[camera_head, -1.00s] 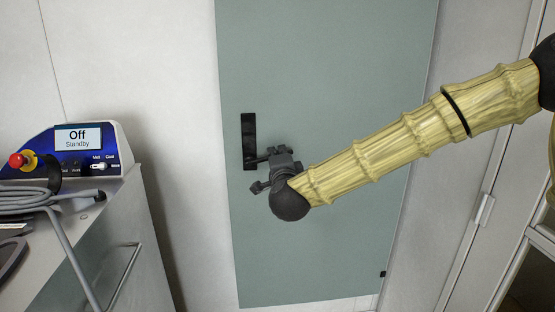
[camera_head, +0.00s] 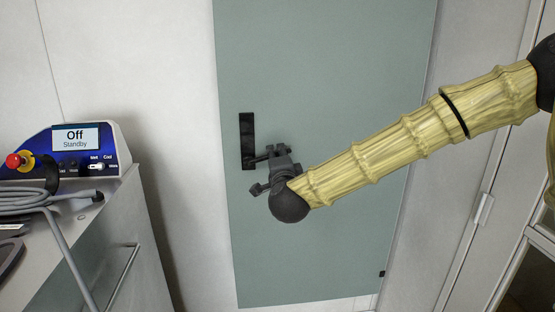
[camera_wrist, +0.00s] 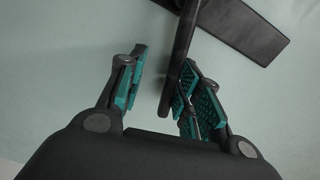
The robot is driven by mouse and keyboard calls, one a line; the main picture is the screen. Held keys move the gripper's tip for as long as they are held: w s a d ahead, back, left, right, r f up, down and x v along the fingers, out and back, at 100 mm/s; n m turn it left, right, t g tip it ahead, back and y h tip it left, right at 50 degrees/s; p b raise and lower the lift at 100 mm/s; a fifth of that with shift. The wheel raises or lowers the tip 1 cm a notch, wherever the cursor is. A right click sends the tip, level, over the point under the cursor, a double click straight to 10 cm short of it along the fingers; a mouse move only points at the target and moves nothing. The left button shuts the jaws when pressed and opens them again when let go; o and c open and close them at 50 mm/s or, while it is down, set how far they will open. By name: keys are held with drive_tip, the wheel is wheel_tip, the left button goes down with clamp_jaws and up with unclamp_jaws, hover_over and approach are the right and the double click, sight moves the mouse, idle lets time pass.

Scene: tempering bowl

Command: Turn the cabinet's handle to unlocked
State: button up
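The pale green cabinet door (camera_head: 330,90) is closed and has a black handle. The handle's upright backplate (camera_head: 247,140) is near the door's left edge, and a lever sticks out from its lower end toward my gripper (camera_head: 268,170). In the wrist view the black lever (camera_wrist: 181,50) runs down between the two teal-padded fingers of my gripper (camera_wrist: 163,65). The fingers are apart, with a clear gap on the left of the lever. The lever is close beside the right finger; I cannot tell if they touch. The backplate (camera_wrist: 245,32) also shows at upper right.
Another cabinet with a pale handle (camera_head: 484,208) is at right. White wall lies between cart and door.

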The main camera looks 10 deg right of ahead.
drive_tip(key=shift+s, duration=0.1)
drive_tip(key=s, duration=1.1)
drive_tip(key=shift+s+a, duration=0.2)
drive_tip(key=shift+s, duration=0.2)
drive_tip(key=s+f+n+g+y+p, duration=0.1)
drive_tip(key=s+f+n+g, duration=0.25)
drive_tip(key=f, duration=0.95)
drive_tip(key=s+f+n+g+y, duration=0.1)
drive_tip(key=s+f+n+g, duration=0.25)
drive_tip(key=f, duration=0.85)
drive_tip(key=s+f+n+g+p, duration=0.15)
drive_tip(key=s+f, duration=0.35)
drive_tip(key=f, duration=0.8)
drive_tip(key=s+d+f+n+g, duration=0.2)
drive_tip(key=s+f, duration=0.4)
drive_tip(key=s, duration=0.3)
drive_tip(key=s+d+f+n+g+h, duration=0.1)
drive_tip(key=s+d+f+n+g, duration=0.2)
drive_tip(key=s, duration=0.6)
drive_tip(key=s+d+f+n+g+p, duration=0.1)
drive_tip(key=s+d+f+g, duration=0.3)
drive_tip(key=s+f, duration=0.5)
drive_tip(key=shift+s+d+n, duration=0.25)
drive_tip(key=shift+d+n, duration=0.6)
drive_tip(key=shift+d, duration=0.35)
